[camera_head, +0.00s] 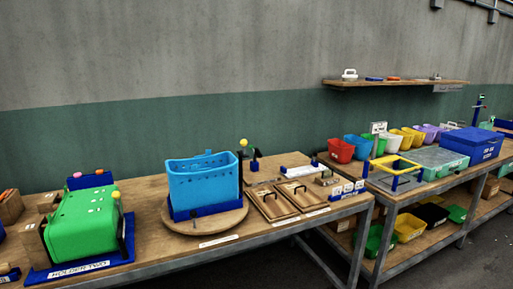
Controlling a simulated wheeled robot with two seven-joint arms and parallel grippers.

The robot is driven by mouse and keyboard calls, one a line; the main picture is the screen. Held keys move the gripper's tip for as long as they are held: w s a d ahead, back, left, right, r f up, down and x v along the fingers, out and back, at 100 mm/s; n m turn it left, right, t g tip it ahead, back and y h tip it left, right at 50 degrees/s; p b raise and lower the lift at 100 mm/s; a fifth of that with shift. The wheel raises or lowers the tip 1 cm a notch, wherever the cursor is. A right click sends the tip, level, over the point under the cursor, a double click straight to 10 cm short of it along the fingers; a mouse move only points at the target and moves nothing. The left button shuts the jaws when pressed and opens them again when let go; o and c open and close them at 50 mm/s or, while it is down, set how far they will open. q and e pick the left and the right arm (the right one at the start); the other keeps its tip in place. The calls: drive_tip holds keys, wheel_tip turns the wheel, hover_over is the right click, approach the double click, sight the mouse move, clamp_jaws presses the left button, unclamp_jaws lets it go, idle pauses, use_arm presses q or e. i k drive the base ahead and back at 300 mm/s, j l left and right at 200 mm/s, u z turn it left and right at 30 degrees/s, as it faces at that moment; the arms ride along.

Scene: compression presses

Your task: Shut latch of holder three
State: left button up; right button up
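No label that I can read says holder three. A blue open-topped bin (203,182) stands upright in a dark blue holder base (188,211) on a round wooden turntable (240,219). A yellow ball knob (243,142) shows at the bin's right rear; whether it belongs to a latch, I cannot tell. The label (218,241) in front is too small to read. To the left, a green tub (82,222) lies in a holder whose plate (80,268) reads HOLDER TWO. Neither of my grippers is in view.
Wooden trays (273,204) lie right of the turntable on the same bench. A second bench holds coloured bins (341,150), a yellow frame (395,164) and a blue lidded box (472,143). A wall shelf (395,83) hangs above. Dark floor lies in front at right.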

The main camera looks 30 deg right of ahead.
sight(243, 142)
drive_tip(key=l+u, duration=0.15)
drive_tip(key=l, duration=0.95)
drive_tip(key=l+u, duration=0.1)
drive_tip(key=l, duration=1.05)
drive_tip(key=k+l+u, duration=0.15)
drive_tip(key=l, duration=0.95)
drive_tip(key=i, duration=0.05)
